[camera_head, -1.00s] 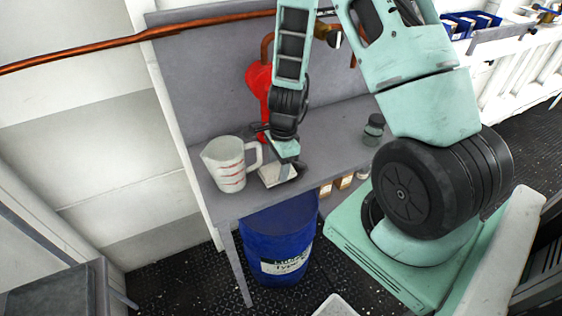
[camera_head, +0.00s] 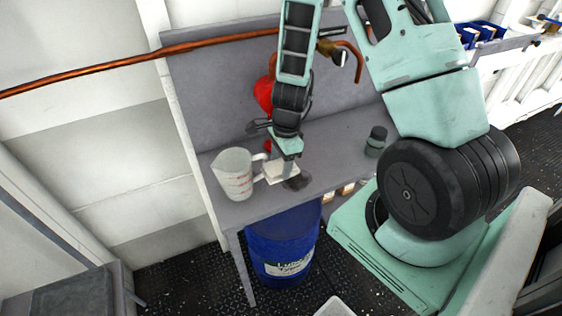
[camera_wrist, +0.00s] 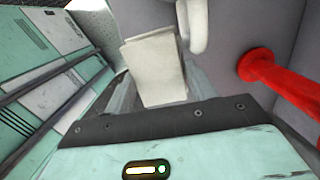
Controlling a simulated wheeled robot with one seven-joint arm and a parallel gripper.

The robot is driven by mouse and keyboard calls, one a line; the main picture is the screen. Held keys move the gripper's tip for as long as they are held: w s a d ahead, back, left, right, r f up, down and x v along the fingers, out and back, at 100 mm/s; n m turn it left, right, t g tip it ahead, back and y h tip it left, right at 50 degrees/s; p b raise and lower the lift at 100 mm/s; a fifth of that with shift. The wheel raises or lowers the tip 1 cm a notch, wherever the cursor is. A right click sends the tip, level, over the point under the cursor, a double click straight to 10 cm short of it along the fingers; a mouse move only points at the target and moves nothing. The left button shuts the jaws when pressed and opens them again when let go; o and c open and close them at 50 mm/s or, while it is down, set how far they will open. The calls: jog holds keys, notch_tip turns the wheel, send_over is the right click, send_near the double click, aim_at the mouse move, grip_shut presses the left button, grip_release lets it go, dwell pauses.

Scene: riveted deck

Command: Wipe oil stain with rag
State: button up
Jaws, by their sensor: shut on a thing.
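The pale folded rag (camera_head: 281,171) is at the tip of my gripper (camera_head: 284,160), low over the grey workbench. My gripper is shut on the rag. In the wrist view the rag (camera_wrist: 153,65) shows as a cream block between the grey fingers, and most of the fingertips are hidden behind it. The dark oil stain (camera_head: 297,182) shows on the bench just right of and in front of the rag. Whether the rag touches the bench I cannot tell. The stain is not visible in the wrist view.
A white measuring jug (camera_head: 234,177) stands close left of the rag; its handle almost meets it. A red object (camera_head: 263,95) is behind my gripper. A dark-lidded jar (camera_head: 376,142) stands to the right. A blue drum (camera_head: 283,250) is under the bench (camera_head: 330,148).

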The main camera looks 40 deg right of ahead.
aim_at(279, 166)
jog(key=shift+r, duration=0.15)
notch_tip(279, 166, up, 3)
jog(key=p, duration=0.2)
jog(key=shift+p, duration=0.4)
jog(key=shift+s, duration=0.1)
dwell(0.4)
